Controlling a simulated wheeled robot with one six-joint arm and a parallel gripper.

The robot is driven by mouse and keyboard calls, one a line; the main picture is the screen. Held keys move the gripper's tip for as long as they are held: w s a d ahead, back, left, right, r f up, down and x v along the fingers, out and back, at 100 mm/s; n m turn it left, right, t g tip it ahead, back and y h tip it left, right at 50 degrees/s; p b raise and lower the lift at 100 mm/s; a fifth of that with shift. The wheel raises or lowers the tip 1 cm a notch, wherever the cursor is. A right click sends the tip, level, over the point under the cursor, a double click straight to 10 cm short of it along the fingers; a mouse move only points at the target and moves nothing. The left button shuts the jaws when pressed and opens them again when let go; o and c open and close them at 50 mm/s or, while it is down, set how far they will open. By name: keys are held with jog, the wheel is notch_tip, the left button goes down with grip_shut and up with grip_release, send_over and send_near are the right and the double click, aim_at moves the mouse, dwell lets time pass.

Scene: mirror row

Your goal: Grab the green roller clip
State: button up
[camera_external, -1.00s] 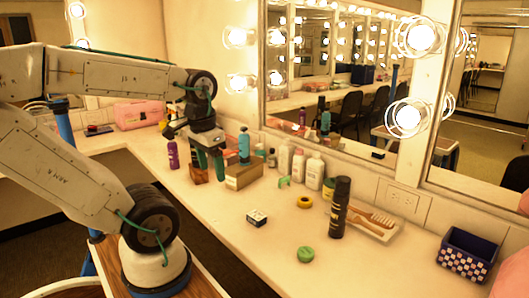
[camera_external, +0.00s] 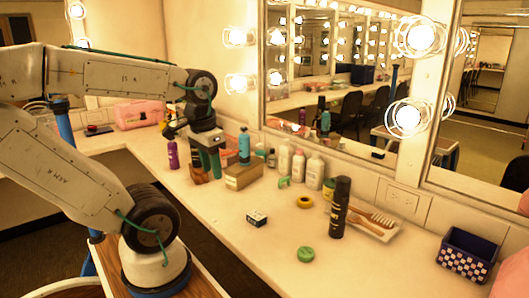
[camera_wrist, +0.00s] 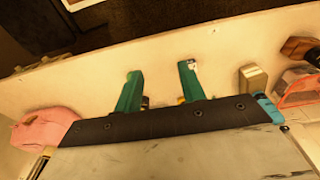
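A small green, curved piece that looks like the roller clip (camera_external: 284,181) lies on the counter in front of the white bottles in the external view. I cannot clearly make it out in the wrist view. My gripper (camera_external: 207,178) has green fingers and points down over the counter beside the cardboard box, to the left of the clip and apart from it. In the wrist view my gripper (camera_wrist: 160,72) has its fingers spread, with bare counter between the tips.
The box (camera_external: 244,177) and blue bottle (camera_external: 244,146) stand between my gripper and the clip. A purple bottle (camera_external: 173,154) is at left. White bottles (camera_external: 314,171), a tall black can (camera_external: 340,207) and a round green item (camera_external: 306,254) are farther right. The front counter is mostly clear.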

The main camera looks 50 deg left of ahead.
jog(key=w+a+f+t+y, duration=0.1)
jog(key=w+a+f+t, duration=0.3)
jog(key=w, duration=0.6)
jog(key=w+a+f+y, duration=0.1)
jog(key=w+a+f, duration=0.1)
jog(key=w+a, duration=0.55)
jog(key=w+a+f+t+y, duration=0.15)
jog(key=w+a, duration=0.25)
jog(key=w, duration=0.8)
jog(key=w+a+f+m+t+h, duration=0.1)
jog(key=w+a+f+t+h, duration=0.1)
jog(key=w+a+f+t, duration=0.4)
jog(key=h, duration=0.3)
send_near(283, 178)
jog(key=shift+w+a+m, duration=0.4)
jog(key=shift+w, duration=0.35)
jog(key=shift+f+h, duration=0.25)
jog(key=shift+f, duration=0.15)
jog(key=shift+w+d+f+t, duration=0.15)
jog(key=shift+w+f+t, duration=0.15)
jog(key=shift+w, duration=0.15)
jog(key=x, duration=0.6)
jog(key=shift+w+d+f, duration=0.15)
jog(key=shift+w, duration=0.2)
grip_shut()
